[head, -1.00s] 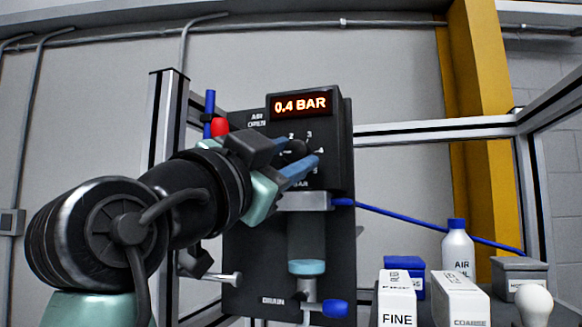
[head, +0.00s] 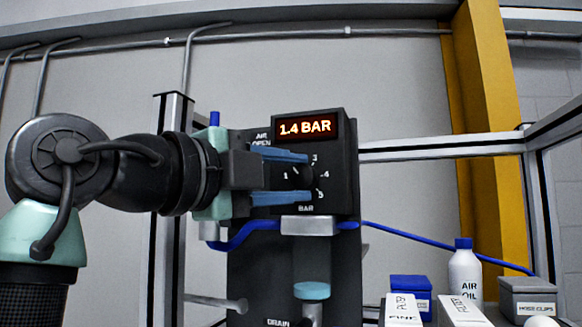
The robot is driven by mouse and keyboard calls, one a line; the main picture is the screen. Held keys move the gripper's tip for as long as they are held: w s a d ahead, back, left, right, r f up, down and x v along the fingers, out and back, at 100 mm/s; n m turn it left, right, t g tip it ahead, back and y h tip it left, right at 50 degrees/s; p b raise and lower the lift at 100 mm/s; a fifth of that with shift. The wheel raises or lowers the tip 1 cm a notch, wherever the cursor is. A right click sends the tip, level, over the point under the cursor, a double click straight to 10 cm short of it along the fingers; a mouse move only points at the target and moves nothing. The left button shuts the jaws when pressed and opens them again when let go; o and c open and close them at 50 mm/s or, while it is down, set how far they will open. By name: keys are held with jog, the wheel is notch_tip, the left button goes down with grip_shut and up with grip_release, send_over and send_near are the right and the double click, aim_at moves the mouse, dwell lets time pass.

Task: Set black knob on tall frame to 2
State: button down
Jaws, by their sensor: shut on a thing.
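The black knob (head: 297,177) is on the front of a dark regulator box on the tall frame panel (head: 260,270). A printed dial around it shows 1, 3, 4 and 5, with BAR below; the 2 is hidden behind the upper finger. A pale pointer line on the knob leans up and left, between the 1 and the 3. The red display (head: 305,127) above reads 1.4 BAR. My gripper (head: 304,177) reaches in from the left, its blue fingers above and below the knob, shut on it.
A blue hose (head: 430,237) runs right from the regulator, and another curves left. A filter bowl hangs below. At lower right stand an AIR OIL bottle (head: 466,275), filter boxes (head: 462,310), a blue box (head: 410,288) and a grey hose clips box (head: 528,298).

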jog(key=shift+r+m+p, duration=0.15)
jog(key=shift+m+p, duration=0.25)
jog(key=shift+m, duration=0.5)
jog(key=shift+g+y, duration=0.3)
jog(key=shift+c, duration=2.3)
grip_release()
jog(key=shift+s+a+b, duration=0.3)
jog(key=b+v, duration=0.4)
jog(key=v, duration=0.8)
jog(key=shift+b, duration=0.3)
